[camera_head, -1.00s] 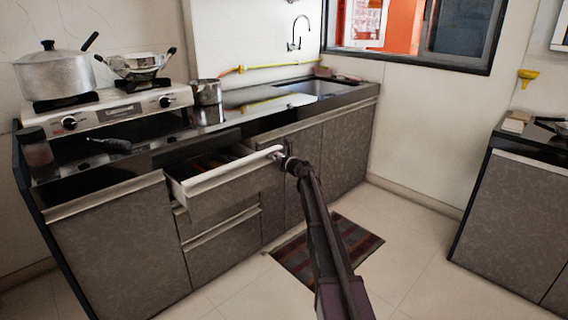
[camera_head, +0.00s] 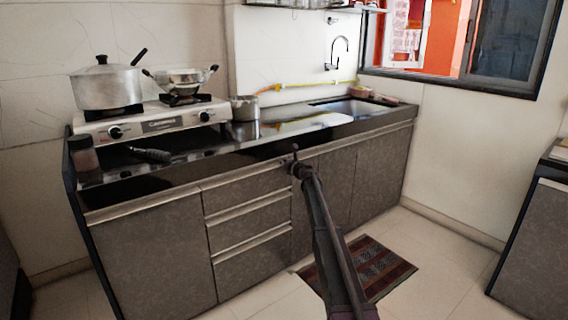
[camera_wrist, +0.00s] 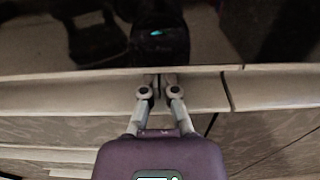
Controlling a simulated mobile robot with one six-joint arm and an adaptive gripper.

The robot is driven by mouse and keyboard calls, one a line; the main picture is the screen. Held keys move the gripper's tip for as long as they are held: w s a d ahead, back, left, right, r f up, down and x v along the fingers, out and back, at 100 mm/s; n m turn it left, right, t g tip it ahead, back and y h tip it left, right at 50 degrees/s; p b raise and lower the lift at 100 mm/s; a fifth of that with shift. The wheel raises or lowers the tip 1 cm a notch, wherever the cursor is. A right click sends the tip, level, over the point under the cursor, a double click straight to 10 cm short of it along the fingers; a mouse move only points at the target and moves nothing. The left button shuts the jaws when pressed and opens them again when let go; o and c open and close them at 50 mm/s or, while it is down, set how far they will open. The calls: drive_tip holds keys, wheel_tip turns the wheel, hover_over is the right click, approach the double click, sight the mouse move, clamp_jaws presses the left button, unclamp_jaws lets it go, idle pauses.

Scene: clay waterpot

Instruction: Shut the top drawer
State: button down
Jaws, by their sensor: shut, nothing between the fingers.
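The top drawer (camera_head: 247,192) is the upper one in the stack of drawers below the dark counter. Its front lies flush with the drawers under it, and no opening shows. My gripper (camera_head: 293,156) is shut and empty, close to the top right end of the drawer front, just under the counter edge. In the wrist view my gripper (camera_wrist: 158,80) is up against the pale handle strip (camera_wrist: 75,94), left of a vertical gap in it. I cannot tell whether the tips still touch it.
The counter (camera_head: 200,166) above holds a stove (camera_head: 150,122) with pots, a steel pot (camera_head: 244,108) and a sink (camera_head: 350,106). A striped mat (camera_head: 375,265) lies on the floor at right. The floor in front of the drawers is mostly clear.

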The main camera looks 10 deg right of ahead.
drive_tip(key=shift+w+a+r, duration=0.1)
drive_tip(key=shift+w+a, duration=0.05)
drive_tip(key=shift+w, duration=0.2)
drive_tip(key=shift+s, duration=0.1)
drive_tip(key=shift+s+d, duration=0.25)
drive_tip(key=shift+s, duration=0.35)
drive_tip(key=v, duration=1.3)
drive_tip(key=shift+s+d, duration=0.1)
drive_tip(key=shift+d, duration=0.05)
